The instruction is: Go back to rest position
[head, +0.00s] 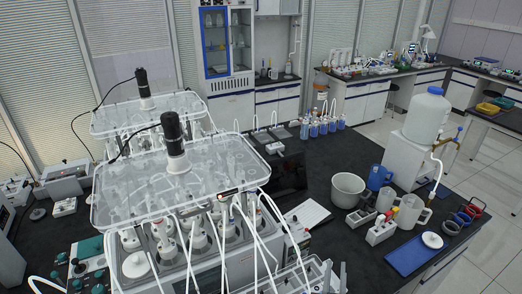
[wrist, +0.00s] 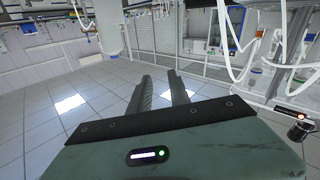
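In the wrist view my gripper (wrist: 160,76) shows two dark fingers with a clear gap between them. The gap holds nothing, and tiled floor shows beyond it. The fingers touch nothing that I can see. I cannot make out my gripper in the head view. The reactor unit (head: 165,245) stands on the dark bench at the left of the head view, with clear plates, black motors and many white tubes. In the wrist view, white tubes and glassware (wrist: 285,75) show at the right, beside my gripper.
Blue-liquid bottles (head: 322,129) stand farther back. Open floor (head: 480,160) lies at the right.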

